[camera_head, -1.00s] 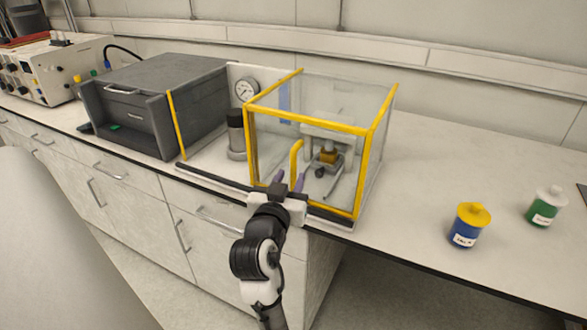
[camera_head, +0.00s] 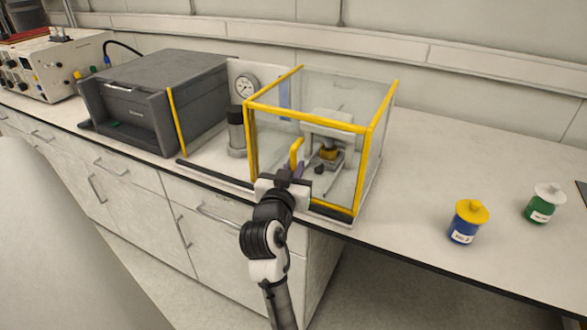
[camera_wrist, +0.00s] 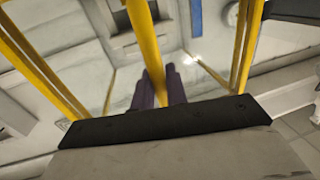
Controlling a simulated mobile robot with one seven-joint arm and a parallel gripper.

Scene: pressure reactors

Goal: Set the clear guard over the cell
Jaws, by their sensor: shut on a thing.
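The clear guard (camera_head: 270,150) is a box of transparent panels with yellow edges. It surrounds the cell (camera_head: 328,158), a grey fixture with a yellow part, seen through its front panel. The guard's lower edge appears at bench level; I cannot tell whether it is fully seated. A yellow handle (camera_head: 296,152) stands at its front. My gripper (camera_head: 298,170) is at this handle, its purple fingers shut on it. In the wrist view the yellow handle (camera_wrist: 146,45) runs down between the purple fingers (camera_wrist: 159,87), whose exact contact is partly hidden.
A dark grey box (camera_head: 160,100), a cylinder (camera_head: 236,135) and a pressure gauge (camera_head: 245,87) stand left of the guard. A blue jar with yellow lid (camera_head: 466,225) and a green jar with white lid (camera_head: 543,205) stand to the right. The bench between guard and jars is clear.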

